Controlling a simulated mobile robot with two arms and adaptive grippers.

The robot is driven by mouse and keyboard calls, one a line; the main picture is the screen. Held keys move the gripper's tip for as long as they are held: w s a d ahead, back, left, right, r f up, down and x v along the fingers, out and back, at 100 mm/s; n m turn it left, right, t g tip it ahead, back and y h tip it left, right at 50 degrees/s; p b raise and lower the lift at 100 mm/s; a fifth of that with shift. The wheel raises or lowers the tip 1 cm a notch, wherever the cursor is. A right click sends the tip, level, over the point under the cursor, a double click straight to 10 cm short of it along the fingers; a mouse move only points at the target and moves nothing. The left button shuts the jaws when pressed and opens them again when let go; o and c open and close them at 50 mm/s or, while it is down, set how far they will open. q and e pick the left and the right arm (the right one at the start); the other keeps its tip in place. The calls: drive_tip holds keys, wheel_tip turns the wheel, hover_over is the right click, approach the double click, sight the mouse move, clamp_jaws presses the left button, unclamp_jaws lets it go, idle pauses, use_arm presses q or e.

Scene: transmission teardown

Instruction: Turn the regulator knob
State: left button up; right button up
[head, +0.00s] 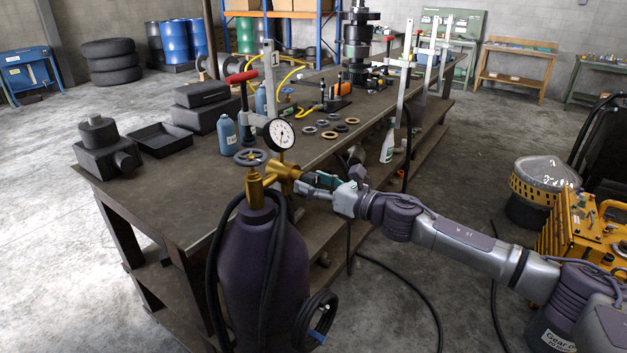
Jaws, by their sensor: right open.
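A dark purple gas cylinder (262,262) stands upright in front of the workbench's near corner. A brass regulator (258,188) sits on its top with a round white dial gauge (280,134) and a grey handwheel (249,157). A brass round part that looks like the regulator knob (282,170) points right, toward my right gripper. My right gripper (303,181) is open, its fingers close to the knob's right side. I cannot tell whether they touch or straddle it. My left gripper is not in view.
The workbench (190,185) behind the cylinder carries a black tray (160,138), a blue bottle (227,134), clamps and several rings. Black hose loops hang over the cylinder. A yellow machine (580,230) stands at right. The floor at left is open.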

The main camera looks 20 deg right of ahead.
drive_tip(key=c, duration=1.1)
drive_tip(key=shift+c, duration=0.2)
